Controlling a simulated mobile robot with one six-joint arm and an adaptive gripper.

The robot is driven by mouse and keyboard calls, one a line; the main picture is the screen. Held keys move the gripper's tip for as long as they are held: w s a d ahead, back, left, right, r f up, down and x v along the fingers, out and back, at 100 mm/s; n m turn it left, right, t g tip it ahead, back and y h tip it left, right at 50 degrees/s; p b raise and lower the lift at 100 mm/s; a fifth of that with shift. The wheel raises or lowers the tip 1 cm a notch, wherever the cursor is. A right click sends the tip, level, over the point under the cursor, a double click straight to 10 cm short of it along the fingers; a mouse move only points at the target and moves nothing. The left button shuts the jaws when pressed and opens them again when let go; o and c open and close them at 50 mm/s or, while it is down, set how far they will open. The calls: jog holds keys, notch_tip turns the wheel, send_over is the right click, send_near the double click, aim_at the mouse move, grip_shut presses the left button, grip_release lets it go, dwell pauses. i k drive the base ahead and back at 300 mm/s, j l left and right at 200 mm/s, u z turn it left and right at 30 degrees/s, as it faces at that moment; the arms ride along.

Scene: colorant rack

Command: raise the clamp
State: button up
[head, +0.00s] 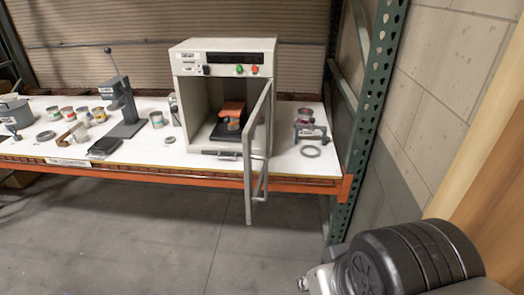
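An orange clamp-like part (233,109) sits inside the open light-grey cabinet machine (188,95) on the bench. It is above a dark base (225,132), and a small round item (233,124) shows just under it. Whether the part presses on that item is too small to tell. The machine's framed door (250,165) stands open, swung out past the bench's front edge on the right side of the opening. Part of my arm shows large and dark at the bottom right, well away from the machine. No gripper fingers can be made out.
The white bench (180,156) has an orange front beam (205,178). A lever press (122,100) and several cans stand left of the machine. A small stand with a red-topped can (305,118) and a grey ring (311,151) are on the right. A green rack post (365,130) bounds the right; the floor in front is clear.

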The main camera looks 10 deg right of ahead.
aim_at(231, 109)
jog(key=i+j+u, duration=0.1)
jog(key=i+u, duration=0.2)
jog(key=i, duration=0.2)
jog(key=i+u, duration=0.35)
jog(key=i, duration=0.1)
